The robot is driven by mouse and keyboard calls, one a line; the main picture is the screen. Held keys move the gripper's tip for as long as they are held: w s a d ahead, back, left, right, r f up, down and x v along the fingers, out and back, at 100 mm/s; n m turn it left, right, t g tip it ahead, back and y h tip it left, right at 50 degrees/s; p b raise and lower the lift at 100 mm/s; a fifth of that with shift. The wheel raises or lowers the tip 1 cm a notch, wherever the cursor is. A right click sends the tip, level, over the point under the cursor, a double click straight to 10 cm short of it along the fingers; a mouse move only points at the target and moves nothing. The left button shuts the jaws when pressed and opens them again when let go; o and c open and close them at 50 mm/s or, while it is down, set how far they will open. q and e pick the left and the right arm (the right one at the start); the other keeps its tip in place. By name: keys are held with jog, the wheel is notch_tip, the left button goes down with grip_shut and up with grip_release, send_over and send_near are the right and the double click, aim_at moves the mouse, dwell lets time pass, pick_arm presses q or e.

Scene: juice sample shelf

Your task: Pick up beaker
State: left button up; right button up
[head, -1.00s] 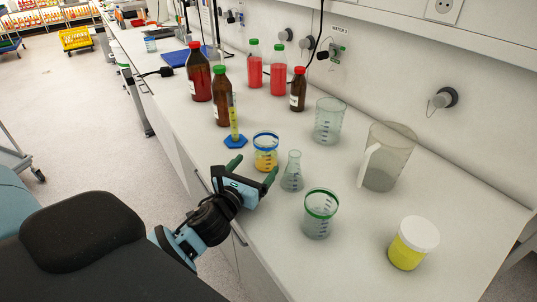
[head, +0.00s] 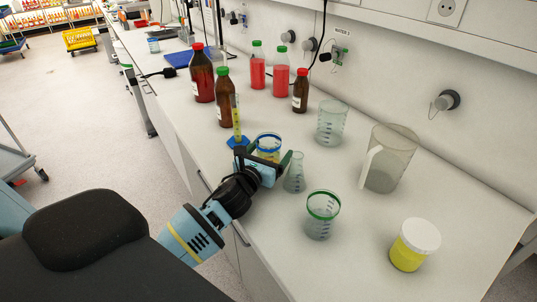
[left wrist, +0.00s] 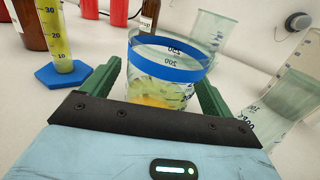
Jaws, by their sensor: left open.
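A clear beaker with a blue band (head: 269,143) and yellow-orange contents stands upright on the bench in the head view, partly hidden by my left gripper (head: 266,156). In the left wrist view the same beaker (left wrist: 165,75) stands between the two green fingers of my left gripper (left wrist: 160,88). The gripper is open, with a finger on each side of the beaker, and I cannot tell whether either touches it. A beaker with a green band (head: 320,222) and a plain clear beaker (head: 330,122) also stand on the bench. My right gripper is not in view.
A measuring cylinder on a blue base (head: 237,125) stands close on the left, and a conical flask (head: 294,175) close on the right. Brown bottles (head: 224,100), a large jug (head: 388,160) and a yellow jar (head: 413,248) stand around.

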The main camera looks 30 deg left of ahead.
aim_at(273, 137)
pick_arm(q)
jog(key=shift+c, duration=0.5)
jog(key=c, duration=1.1)
jog(key=shift+r, duration=0.1)
jog(key=shift+r+p, duration=0.35)
jog(key=shift+r, duration=1.3)
jog(key=s+d, duration=0.1)
jog(key=s, duration=0.2)
jog(key=s+d, duration=0.2)
jog(key=s, duration=0.2)
jog(key=s+d+r, duration=0.1)
jog(key=s, duration=0.3)
jog(key=shift+s+d, duration=0.1)
jog(key=shift+d, duration=0.3)
jog(key=shift+s+d+r, duration=0.15)
jog(key=shift+s+d, duration=0.2)
jog(key=shift+s, duration=0.5)
jog(key=shift+s+d+r, duration=0.1)
jog(key=shift+s+d, duration=0.25)
jog(key=shift+s, duration=0.45)
jog(key=shift+s, duration=0.1)
